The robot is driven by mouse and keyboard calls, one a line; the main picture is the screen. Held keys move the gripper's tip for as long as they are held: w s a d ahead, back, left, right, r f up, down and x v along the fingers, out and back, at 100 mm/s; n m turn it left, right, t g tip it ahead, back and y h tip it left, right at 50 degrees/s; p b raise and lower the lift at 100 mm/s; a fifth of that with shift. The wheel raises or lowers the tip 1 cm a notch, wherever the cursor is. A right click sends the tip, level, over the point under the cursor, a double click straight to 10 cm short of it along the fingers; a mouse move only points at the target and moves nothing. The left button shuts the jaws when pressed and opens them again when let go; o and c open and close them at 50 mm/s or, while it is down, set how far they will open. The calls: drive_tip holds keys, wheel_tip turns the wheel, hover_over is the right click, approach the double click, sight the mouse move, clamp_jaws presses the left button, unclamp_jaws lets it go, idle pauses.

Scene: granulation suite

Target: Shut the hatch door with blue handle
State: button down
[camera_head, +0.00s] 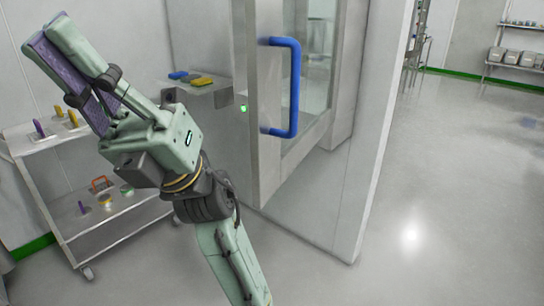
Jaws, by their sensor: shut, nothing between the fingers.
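The hatch door (258,110) is a grey metal-framed door with a glass pane, in the middle of the head view. It appears to stand swung out from the hatch frame. Its blue handle (295,88) is an upright bar on the door's right-hand face. My gripper (58,45) is at the upper left, left of the door and apart from it. Its fingers point up and left, are shut together and hold nothing. The door's hinge side is hard to make out.
A steel cart (80,225) with small coloured items on two shelves stands at the left. A small shelf (215,93) with blue and yellow pieces sits behind my gripper. A white wall end (375,130) stands right of the door. The grey floor (440,200) at the right is open.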

drive_tip(key=w+d+f+m+t+y+b, duration=0.1)
drive_tip(key=w+d+f+m+t+y, duration=0.2)
drive_tip(key=t, duration=0.4)
drive_tip(key=w+d+f+t+y, duration=0.2)
drive_tip(key=w+d+t+y, duration=0.1)
drive_tip(key=t+y, duration=0.25)
drive_tip(key=m+t+h+b, duration=0.2)
drive_tip(key=m+t+h, duration=0.6)
drive_tip(key=t, duration=1.4)
approach(262, 138)
drive_tip(key=w+a+p, duration=0.1)
drive_tip(key=w+a+f+m+y+p, duration=0.1)
drive_tip(key=a, duration=0.1)
drive_tip(key=w+a+y+p, duration=0.1)
drive_tip(key=a+p, duration=0.1)
drive_tip(key=shift+f+m, duration=0.2)
drive_tip(key=shift+m, duration=0.1)
drive_tip(key=shift+w+a+f, duration=0.1)
drive_tip(key=shift+w+a, duration=0.15)
drive_tip(key=shift+a, duration=0.15)
drive_tip(key=shift+a, duration=0.1)
